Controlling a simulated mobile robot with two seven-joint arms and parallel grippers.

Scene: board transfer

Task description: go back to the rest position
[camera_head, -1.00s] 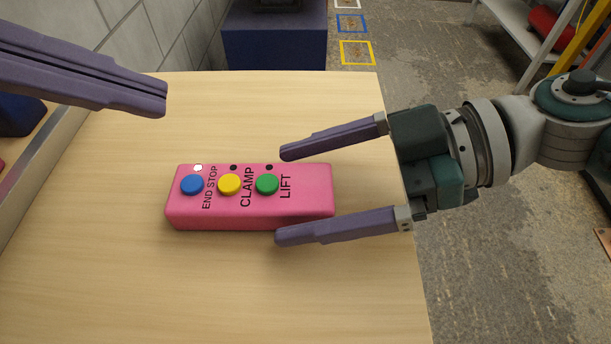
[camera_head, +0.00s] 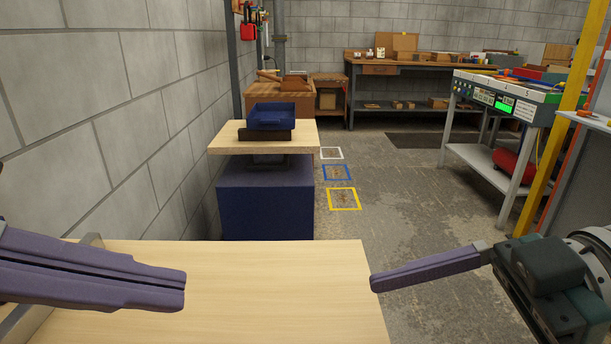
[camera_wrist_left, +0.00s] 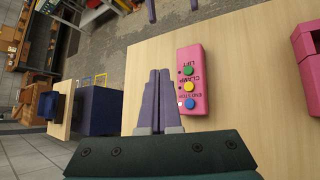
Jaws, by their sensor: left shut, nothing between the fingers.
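My left gripper (camera_head: 180,290) is shut and empty, with its purple fingers together, at the left above the table (camera_head: 270,270). Its fingers also show in the left wrist view (camera_wrist_left: 158,78). My right gripper (camera_head: 372,284) shows only one finger in the head view, at the table's right edge. In the left wrist view its two fingertips (camera_wrist_left: 173,14) are apart with nothing between them. A pink button box (camera_wrist_left: 193,58) with green, yellow and blue buttons lies on the table in the left wrist view. It is out of the head view.
Another pink object (camera_wrist_left: 306,40) is cut off at the wrist view's right edge. A small stand with a wooden top (camera_head: 228,137) and blue tray (camera_head: 272,116) is beyond the table. Floor squares (camera_head: 343,199) lie to its right. A grey wall is at left.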

